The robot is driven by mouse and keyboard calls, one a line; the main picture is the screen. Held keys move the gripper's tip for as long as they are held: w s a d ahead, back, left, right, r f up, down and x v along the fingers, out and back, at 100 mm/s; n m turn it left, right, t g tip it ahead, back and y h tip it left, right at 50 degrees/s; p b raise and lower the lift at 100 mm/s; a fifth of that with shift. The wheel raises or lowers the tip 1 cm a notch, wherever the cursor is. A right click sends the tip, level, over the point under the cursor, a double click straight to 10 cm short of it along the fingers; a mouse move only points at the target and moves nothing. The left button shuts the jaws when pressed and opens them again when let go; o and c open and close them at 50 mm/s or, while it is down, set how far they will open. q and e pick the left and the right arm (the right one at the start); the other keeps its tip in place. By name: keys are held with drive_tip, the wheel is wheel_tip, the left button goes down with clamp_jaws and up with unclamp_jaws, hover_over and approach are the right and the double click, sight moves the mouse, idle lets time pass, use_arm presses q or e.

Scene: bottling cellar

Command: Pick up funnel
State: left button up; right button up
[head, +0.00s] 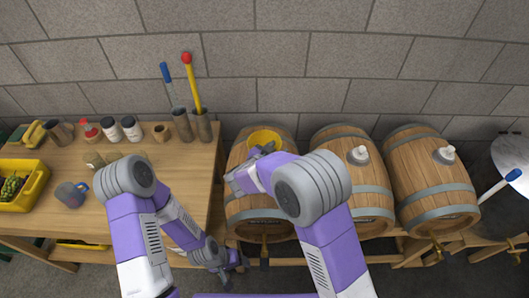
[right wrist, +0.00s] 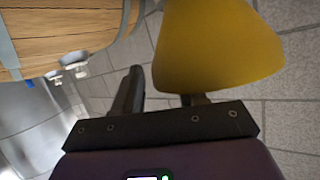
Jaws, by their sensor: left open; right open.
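The yellow funnel (head: 264,137) sits on top of the leftmost barrel (head: 262,208), its wide mouth facing up. My right gripper (head: 262,150) is open at the near rim of the funnel, partly covering it. In the right wrist view the funnel (right wrist: 218,45) looms close by the open fingers (right wrist: 163,85). One finger is in plain sight beside it; the other is mostly hidden by the funnel. I cannot tell whether the fingers touch it. My left gripper (head: 230,268) is open and empty, low in front of the bench, right of its corner.
Two more barrels with white bungs (head: 360,154) stand to the right. The wooden bench (head: 110,205) at left holds a yellow crate (head: 25,190), a grey mug (head: 71,194), several small jars and two upright tools in holders. A block wall (head: 270,60) closes the back.

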drive_tip(key=shift+s, duration=0.1)
clamp_jaws()
drive_tip(key=shift+r, duration=0.1)
